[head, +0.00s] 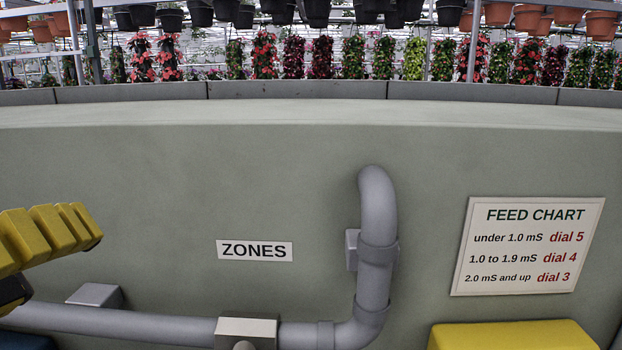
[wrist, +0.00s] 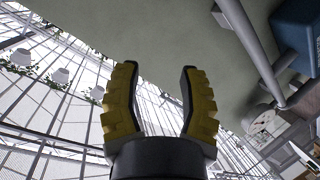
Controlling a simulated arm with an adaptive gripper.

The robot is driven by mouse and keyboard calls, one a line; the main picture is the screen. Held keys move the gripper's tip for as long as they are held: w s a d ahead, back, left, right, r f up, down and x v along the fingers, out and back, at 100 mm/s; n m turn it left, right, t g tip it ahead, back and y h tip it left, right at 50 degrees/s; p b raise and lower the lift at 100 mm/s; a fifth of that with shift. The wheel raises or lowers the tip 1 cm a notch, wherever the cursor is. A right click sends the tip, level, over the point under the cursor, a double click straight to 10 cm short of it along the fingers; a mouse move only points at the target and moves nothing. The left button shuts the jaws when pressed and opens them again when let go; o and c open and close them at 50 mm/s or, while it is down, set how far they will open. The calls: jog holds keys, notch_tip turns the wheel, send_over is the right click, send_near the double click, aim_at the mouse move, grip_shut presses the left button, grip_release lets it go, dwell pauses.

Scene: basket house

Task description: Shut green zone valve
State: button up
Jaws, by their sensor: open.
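I cannot make out a green zone valve in either view. A white sign reading ZONES (head: 254,251) is on the grey-green wall in the head view, above a grey pipe (head: 140,322) that runs along the wall and bends upward at the right. A pale block (head: 246,330) sits on the pipe under the sign, with a rounded part at the bottom edge, cut off by the frame. My gripper (wrist: 157,70) is open in the wrist view, with nothing between its yellow fingers. In the head view yellow finger parts (head: 45,234) show at the left edge, apart from the sign.
A FEED CHART sign (head: 528,246) hangs at the right above a yellow object (head: 512,336). Hanging pots and plants stand beyond the wall's top ledge. The wrist view shows a grey pipe (wrist: 253,45), a dark blue box (wrist: 298,35) and a round pale-faced object (wrist: 262,122) at right.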

jog(key=s+d+f+m+h, duration=0.25)
jog(key=d+f+h, duration=0.35)
jog(key=f, duration=0.6)
jog(key=shift+y, duration=0.4)
jog(key=x, duration=0.7)
jog(key=shift+d, duration=0.45)
jog(key=shift+c, duration=0.3)
jog(key=shift+s, duration=0.1)
grip_shut()
